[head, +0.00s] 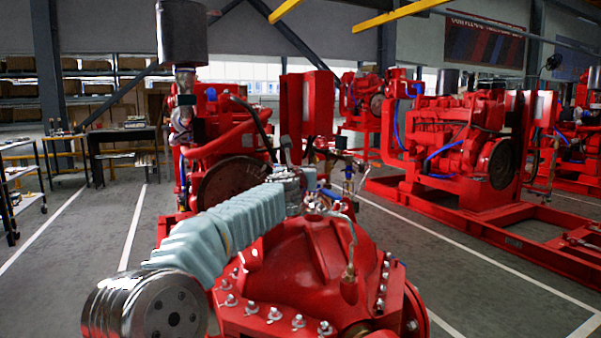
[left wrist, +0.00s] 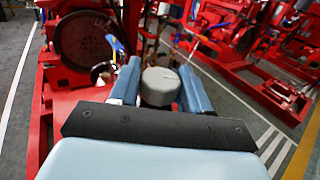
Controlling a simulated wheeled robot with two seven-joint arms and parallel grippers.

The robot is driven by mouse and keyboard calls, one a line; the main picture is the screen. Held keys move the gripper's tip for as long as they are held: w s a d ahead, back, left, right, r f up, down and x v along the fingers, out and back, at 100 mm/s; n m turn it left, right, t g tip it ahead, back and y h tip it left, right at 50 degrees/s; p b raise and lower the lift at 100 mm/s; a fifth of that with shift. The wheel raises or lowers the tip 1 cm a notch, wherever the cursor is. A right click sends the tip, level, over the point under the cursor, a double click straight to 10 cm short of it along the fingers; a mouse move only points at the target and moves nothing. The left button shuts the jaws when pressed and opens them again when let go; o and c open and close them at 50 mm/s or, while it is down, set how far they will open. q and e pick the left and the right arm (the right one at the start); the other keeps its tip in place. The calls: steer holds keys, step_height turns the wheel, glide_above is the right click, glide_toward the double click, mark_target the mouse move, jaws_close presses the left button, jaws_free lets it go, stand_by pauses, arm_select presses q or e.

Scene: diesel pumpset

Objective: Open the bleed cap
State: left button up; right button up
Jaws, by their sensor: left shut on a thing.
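The bleed cap (left wrist: 160,87) shows in the left wrist view as a grey, rounded cylinder. My left gripper (left wrist: 160,90) has one pale blue finger on each side of it and is shut on it. In the head view my left arm reaches from the lower left over the red pump casing (head: 312,260). The left gripper (head: 309,184) is at the top of the casing, above silver pipe fittings. I cannot pick out the cap clearly in the head view. My right gripper is in neither view.
The red diesel engine (head: 232,150) stands behind the casing, with a red cabinet (head: 305,105) beside it. A thin silver pipe (head: 350,245) rises close to the gripper's right. Another red pumpset (head: 455,140) stands at the right. Grey floor (head: 455,265) is clear between them.

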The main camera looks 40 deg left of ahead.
arm_select(q)
steer(key=o, duration=0.9)
steer(key=shift+o, duration=0.2)
steer(key=shift+s, duration=0.1)
steer(key=shift+s+d+f, duration=0.1)
steer(key=shift+s+d, duration=0.1)
steer(key=shift+s, duration=0.1)
steer(key=b+v, duration=0.2)
steer(key=v, duration=1.1)
steer(key=shift+b, duration=0.3)
steer(key=shift+o, duration=0.2)
